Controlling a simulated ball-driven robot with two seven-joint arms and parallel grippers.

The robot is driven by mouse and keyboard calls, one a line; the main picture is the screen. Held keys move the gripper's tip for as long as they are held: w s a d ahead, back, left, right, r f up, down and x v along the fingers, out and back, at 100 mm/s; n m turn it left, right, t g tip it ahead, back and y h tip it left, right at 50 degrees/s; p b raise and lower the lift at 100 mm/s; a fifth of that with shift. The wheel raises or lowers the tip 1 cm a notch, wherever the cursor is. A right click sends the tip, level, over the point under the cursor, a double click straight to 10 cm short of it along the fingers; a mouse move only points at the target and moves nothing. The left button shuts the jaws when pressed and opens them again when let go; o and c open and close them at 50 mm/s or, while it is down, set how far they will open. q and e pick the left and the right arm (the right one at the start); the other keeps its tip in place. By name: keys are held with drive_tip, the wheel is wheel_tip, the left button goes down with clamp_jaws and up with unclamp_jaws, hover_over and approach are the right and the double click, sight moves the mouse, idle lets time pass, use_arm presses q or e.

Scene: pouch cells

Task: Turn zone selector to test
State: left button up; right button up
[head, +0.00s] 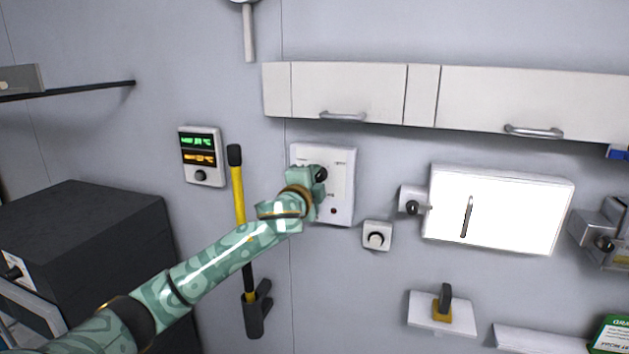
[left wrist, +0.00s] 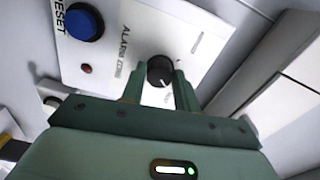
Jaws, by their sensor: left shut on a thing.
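The white wall panel (head: 341,211) hangs below the cabinets in the head view. In the left wrist view, the panel (left wrist: 112,62) carries a black round selector knob (left wrist: 160,71) with a white pointer mark. My left gripper (left wrist: 158,84) has its two fingers on either side of the knob and is shut on it. In the head view, my left gripper (head: 317,176) covers part of the panel and the knob. The small lettering around the knob is not fully readable, so I cannot tell its setting. My right gripper is in neither view.
A blue button (left wrist: 84,22) marked RESET and a small red light (left wrist: 87,69) sit on the same panel. A small dial box (head: 377,236) is at lower right. A yellow-handled tool (head: 238,190) hangs to the left. Cabinets (head: 375,85) overhang above.

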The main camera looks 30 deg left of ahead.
use_arm(q)
drive_tip(key=shift+m, duration=0.6)
drive_tip(key=o, duration=1)
drive_tip(key=shift+c, duration=0.2)
drive_tip(key=b+v, duration=0.4)
drive_tip(key=v, duration=1.2)
drive_tip(key=shift+s+f, duration=0.1)
